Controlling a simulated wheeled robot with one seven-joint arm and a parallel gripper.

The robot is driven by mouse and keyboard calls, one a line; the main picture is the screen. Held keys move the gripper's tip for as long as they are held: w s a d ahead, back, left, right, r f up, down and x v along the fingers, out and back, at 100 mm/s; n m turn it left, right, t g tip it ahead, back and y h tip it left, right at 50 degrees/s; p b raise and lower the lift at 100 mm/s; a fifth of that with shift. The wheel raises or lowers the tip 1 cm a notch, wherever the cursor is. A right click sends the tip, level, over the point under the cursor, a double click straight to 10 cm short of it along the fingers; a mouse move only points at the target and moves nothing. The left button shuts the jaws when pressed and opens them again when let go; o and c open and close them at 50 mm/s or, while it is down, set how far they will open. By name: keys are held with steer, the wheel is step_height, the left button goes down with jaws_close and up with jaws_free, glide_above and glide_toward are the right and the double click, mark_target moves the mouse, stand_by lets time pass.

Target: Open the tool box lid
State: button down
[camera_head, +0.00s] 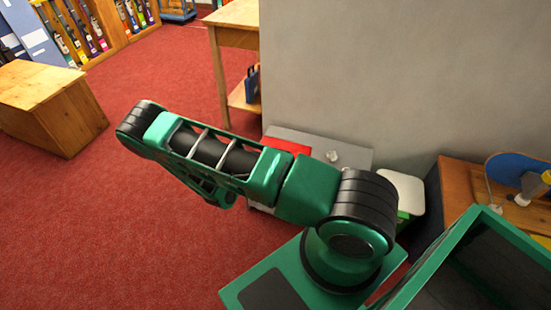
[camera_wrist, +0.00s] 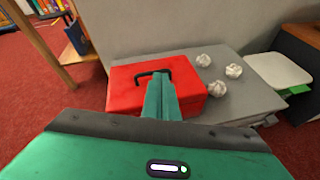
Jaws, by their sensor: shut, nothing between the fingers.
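The tool box (camera_wrist: 128,90) is red with a black handle (camera_wrist: 142,76) on its lid. In the wrist view it sits on a grey surface against the wall, and its lid looks closed. My gripper (camera_wrist: 162,76) is shut and empty. Its fingers point towards the tool box and overlap the lid and part of the handle in the picture; I cannot tell whether they touch. In the head view only a red strip of the tool box (camera_head: 286,146) shows, the rest hidden behind my arm.
Several crumpled white paper balls (camera_wrist: 234,71) lie on the grey surface (camera_wrist: 236,98) right of the tool box. A white-topped bin (camera_head: 404,190) stands further right. A wooden table (camera_head: 236,36) is at the left by the wall. Red carpet (camera_head: 120,220) lies open at left.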

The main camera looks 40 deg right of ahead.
steer(key=f+n, duration=0.1)
steer(key=a+f+n+t, duration=0.1)
steer(key=f+n, duration=0.1)
steer(key=f+n+t, duration=0.1)
steer(key=f, duration=0.1)
steer(key=shift+w+a+f+y, duration=0.15)
steer(key=shift+a+y, duration=0.1)
steer(key=shift+y, duration=0.15)
steer(key=x, duration=0.9)
steer(key=shift+w+d, duration=0.3)
steer(key=shift+d, duration=0.05)
steer(key=shift+a, duration=0.1)
